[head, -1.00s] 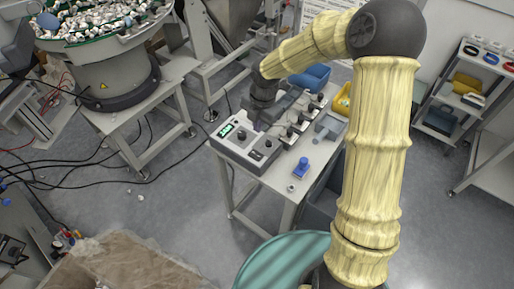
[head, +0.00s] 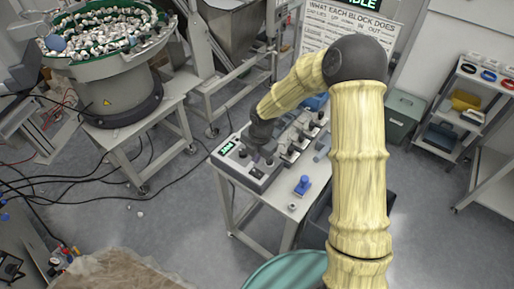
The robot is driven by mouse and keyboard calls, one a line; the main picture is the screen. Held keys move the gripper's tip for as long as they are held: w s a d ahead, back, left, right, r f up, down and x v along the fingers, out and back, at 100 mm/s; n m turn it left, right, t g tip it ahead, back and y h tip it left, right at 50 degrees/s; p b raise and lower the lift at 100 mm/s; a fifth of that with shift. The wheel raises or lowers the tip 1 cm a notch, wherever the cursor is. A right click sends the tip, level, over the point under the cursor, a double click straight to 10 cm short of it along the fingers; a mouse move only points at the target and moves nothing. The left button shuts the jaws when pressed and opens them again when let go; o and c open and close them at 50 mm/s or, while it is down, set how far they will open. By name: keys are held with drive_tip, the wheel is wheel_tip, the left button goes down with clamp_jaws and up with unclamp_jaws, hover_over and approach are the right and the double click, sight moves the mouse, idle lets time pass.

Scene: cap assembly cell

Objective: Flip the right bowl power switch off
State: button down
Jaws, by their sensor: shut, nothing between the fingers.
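A grey control box (head: 226,167) with a small green display (head: 228,147) and dark knobs sits at the left end of a small white table. My gripper (head: 257,156) points down over the box, close above its panel, with its fingers shut and empty. The gripper and wrist cover part of the panel. The right bowl power switch is too small to make out, and I cannot tell whether the fingers touch it.
Several small grey units with dark knobs (head: 293,140) stand behind the box. A blue part (head: 303,186) stands on the table's front right (head: 277,197). A bowl feeder (head: 112,85) stands at the left, and a shelf (head: 462,100) at the right. Cables cross the floor at left.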

sight(255, 171)
drive_tip(key=f, duration=0.5)
drive_tip(key=shift+w+a+f+p, duration=0.2)
drive_tip(key=shift+a+f+p, duration=0.05)
drive_tip(key=shift+a+p, duration=0.15)
drive_tip(key=shift+w+f, duration=0.1)
drive_tip(key=shift+f, duration=0.35)
drive_tip(key=shift+w, duration=0.15)
drive_tip(key=shift+a+f, duration=0.1)
drive_tip(key=shift+f, duration=0.1)
drive_tip(key=shift+d, duration=0.35)
drive_tip(key=shift+s+d, duration=0.45)
drive_tip(key=shift+s, duration=0.15)
drive_tip(key=shift+r, duration=0.2)
